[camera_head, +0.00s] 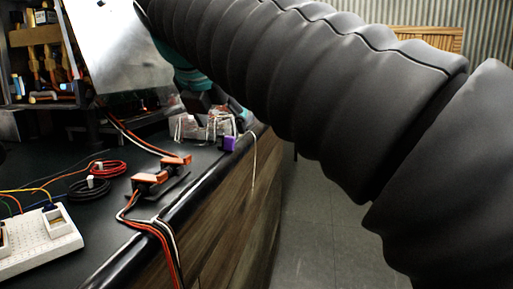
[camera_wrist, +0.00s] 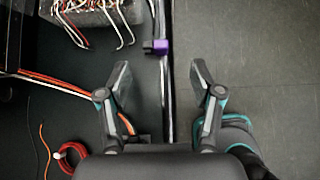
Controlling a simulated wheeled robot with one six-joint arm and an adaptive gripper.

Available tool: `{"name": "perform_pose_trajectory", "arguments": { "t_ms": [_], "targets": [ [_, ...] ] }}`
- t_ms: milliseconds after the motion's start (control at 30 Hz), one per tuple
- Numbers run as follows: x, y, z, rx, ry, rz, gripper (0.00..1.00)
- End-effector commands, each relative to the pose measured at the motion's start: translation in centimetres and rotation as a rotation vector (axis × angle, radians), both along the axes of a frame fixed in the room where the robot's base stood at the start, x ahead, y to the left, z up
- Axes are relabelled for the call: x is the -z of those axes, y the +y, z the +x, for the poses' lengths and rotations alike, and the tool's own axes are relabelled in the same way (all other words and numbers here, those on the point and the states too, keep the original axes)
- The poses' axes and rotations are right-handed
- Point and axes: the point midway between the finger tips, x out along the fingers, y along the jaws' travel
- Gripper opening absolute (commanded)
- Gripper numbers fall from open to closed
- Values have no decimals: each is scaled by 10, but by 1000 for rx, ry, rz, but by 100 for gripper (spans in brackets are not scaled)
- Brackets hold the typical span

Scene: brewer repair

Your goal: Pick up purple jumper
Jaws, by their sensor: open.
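The purple jumper (camera_head: 229,143) is a small purple block near the counter's edge, beside a clear-sided part with wires. It also shows in the wrist view (camera_wrist: 162,46), at the counter edge strip, with a dark piece on its left. My gripper (camera_wrist: 160,72) is open, with its two fingers apart and nothing between them. The jumper appears just past the fingertips, roughly centred between them in that view. The gap in height between fingers and jumper cannot be told. In the head view my arm hides part of the gripper.
The clear part with red and white wires (camera_wrist: 92,12) is left of the jumper. Orange-topped connectors (camera_head: 160,175), a red cable coil (camera_head: 108,167) and a white breadboard (camera_head: 40,240) lie on the dark counter (camera_head: 60,160). Open floor (camera_wrist: 260,60) lies right of its edge.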

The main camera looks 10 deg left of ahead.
Motion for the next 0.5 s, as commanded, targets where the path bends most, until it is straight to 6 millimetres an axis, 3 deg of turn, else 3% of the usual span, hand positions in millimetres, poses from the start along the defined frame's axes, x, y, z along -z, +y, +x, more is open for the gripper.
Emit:
{"name": "perform_pose_trajectory", "arguments": {
  "t_ms": [500],
  "targets": [
    [31, 5, 31, 1, 1, -1, 66]
  ]
}}
